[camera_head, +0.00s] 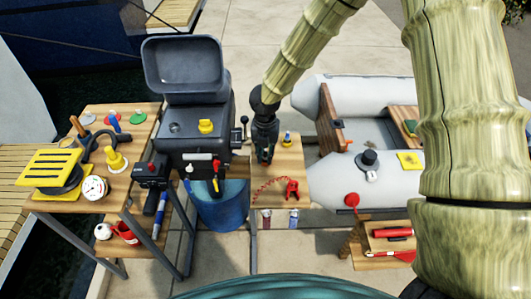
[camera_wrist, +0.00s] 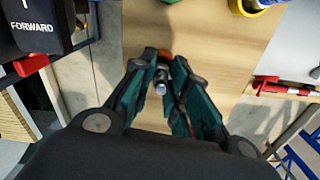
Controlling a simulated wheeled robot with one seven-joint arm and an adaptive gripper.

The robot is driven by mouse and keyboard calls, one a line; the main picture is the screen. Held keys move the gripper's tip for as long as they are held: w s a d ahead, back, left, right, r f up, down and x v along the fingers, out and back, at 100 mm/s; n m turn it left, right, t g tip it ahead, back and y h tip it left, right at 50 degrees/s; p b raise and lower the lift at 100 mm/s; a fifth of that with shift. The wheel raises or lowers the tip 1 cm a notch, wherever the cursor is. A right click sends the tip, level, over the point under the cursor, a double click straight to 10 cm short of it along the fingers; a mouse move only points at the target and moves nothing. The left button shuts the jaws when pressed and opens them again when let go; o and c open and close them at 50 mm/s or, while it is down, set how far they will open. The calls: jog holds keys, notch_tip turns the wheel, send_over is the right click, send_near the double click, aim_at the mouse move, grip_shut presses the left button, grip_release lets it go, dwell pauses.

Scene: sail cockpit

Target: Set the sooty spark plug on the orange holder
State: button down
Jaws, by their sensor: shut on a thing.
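My gripper (camera_wrist: 163,68) is shut on a small plug with a dark grey body and a pale tip (camera_wrist: 161,88), which I take for the sooty spark plug. An orange-brown patch (camera_wrist: 164,56) shows right at the fingertips. I cannot tell whether it is the orange holder or whether the plug touches it. In the head view my gripper (camera_head: 265,153) points down over the small wooden table (camera_head: 258,183), and the plug is hidden there.
A blue-topped piece on a yellow base (camera_head: 287,139) stands close to the right of my gripper. A red clamp (camera_head: 292,188) with a coiled cord lies nearer the front. The outboard engine (camera_head: 195,130) is left, the grey dinghy (camera_head: 325,180) right. Bare wood (camera_wrist: 215,45) surrounds the fingertips.

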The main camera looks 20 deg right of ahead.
aim_at(265, 153)
jog(key=shift+f, duration=0.15)
jog(key=c, duration=1.7)
grip_release()
jog(key=shift+o, duration=0.2)
notch_tip(265, 153, up, 11)
jog(key=p, duration=0.8)
jog(key=shift+s, duration=0.15)
